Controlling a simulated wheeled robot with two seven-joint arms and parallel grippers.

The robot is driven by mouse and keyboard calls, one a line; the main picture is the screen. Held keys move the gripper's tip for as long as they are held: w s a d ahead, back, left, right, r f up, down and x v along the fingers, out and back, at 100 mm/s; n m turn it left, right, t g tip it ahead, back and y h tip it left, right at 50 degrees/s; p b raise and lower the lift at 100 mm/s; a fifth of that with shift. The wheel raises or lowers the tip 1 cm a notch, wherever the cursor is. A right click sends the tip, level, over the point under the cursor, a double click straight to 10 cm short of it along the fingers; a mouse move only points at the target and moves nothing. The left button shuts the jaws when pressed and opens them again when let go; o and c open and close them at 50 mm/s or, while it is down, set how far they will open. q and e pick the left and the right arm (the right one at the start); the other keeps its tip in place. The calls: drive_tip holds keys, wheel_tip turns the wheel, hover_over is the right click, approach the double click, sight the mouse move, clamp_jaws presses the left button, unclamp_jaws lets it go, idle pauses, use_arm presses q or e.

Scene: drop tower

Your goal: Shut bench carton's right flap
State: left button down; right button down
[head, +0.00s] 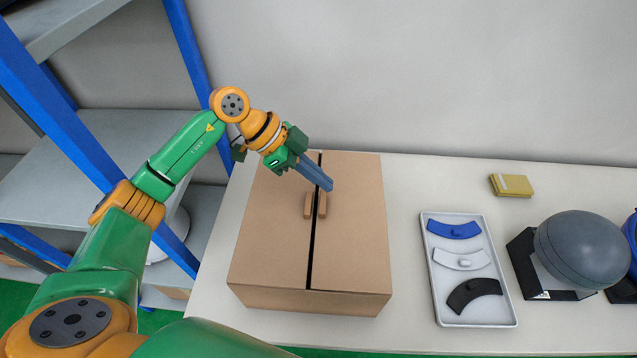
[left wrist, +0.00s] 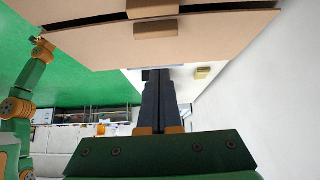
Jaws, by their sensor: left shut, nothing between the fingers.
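The brown bench carton (head: 345,300) stands on the white bench. Its left flap (head: 270,240) and right flap (head: 352,240) both lie about flat over the top, with a narrow dark slit between them. Each flap has a small tan handle beside the slit; the right flap's handle (head: 322,205) shows. My left gripper (head: 328,187) is shut and empty, its fingertips over the right flap just beyond that handle. I cannot tell whether they touch it. In the left wrist view the shut fingers (left wrist: 158,75) point past the flaps and handles.
A grey tray (head: 430,270) with blue, white and black curved pieces lies right of the carton. A yellow block (head: 512,185) and a grey dome on a black stand (head: 580,250) are farther right. A blue-posted shelf (head: 60,110) stands at left. Bench between carton and tray is clear.

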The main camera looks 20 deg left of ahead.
use_arm(q)
wheel_tip(320, 180, down, 3)
drive_tip(key=shift+a+r, duration=0.15)
drive_tip(key=shift+r, duration=0.05)
drive_tip(key=shift+s+a+f+p, duration=0.15)
drive_tip(key=shift+s+f+p, duration=0.15)
drive_tip(key=shift+f, duration=0.2)
drive_tip(key=shift+w, duration=0.15)
